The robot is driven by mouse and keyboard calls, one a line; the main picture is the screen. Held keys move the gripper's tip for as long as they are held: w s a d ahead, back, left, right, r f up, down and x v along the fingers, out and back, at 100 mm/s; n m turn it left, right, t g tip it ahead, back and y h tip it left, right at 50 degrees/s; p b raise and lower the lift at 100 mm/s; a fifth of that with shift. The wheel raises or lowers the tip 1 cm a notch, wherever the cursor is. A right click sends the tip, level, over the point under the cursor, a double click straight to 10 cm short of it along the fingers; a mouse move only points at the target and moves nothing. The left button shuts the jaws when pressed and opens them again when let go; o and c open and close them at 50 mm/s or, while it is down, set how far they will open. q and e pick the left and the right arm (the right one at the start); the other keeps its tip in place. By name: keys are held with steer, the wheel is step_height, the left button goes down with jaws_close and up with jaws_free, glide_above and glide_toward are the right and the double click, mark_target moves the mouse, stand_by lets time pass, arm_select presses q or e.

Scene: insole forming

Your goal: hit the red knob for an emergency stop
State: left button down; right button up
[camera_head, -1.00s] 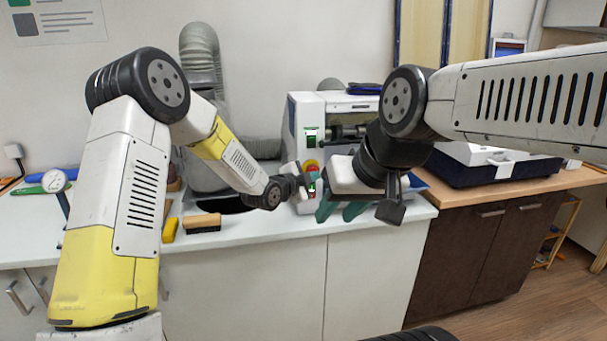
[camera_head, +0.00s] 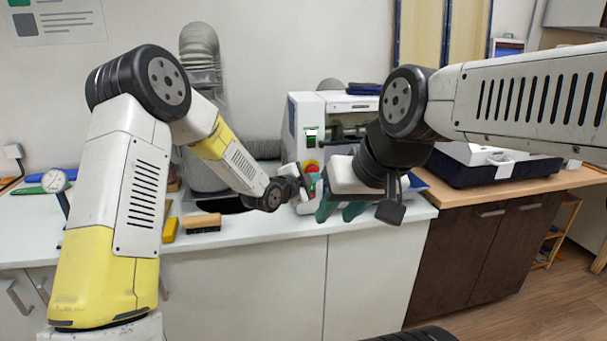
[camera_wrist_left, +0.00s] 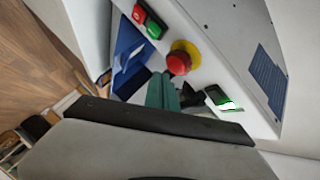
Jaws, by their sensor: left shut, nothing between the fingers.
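The red knob (camera_head: 309,168) sits on a yellow collar on the front of the white machine (camera_head: 297,135). In the left wrist view the knob (camera_wrist_left: 179,62) is large, just beyond my left fingertips (camera_wrist_left: 168,82). My left gripper (camera_head: 316,186) is shut and empty, close in front of the machine, slightly below the knob. I cannot tell whether it touches the knob. My right gripper (camera_head: 340,211) is lower and nearer, with its teal fingers apart and nothing between them. It hides part of the machine's lower front.
A wooden brush (camera_head: 202,222) and a yellow block (camera_head: 170,230) lie on the white counter (camera_head: 270,222).

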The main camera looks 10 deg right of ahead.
arm_select(q)
steer(key=shift+s, duration=0.3)
steer(key=s, duration=0.4)
steer(key=shift+s+d, duration=0.1)
steer(key=shift+s, duration=0.3)
stand_by(0.4)
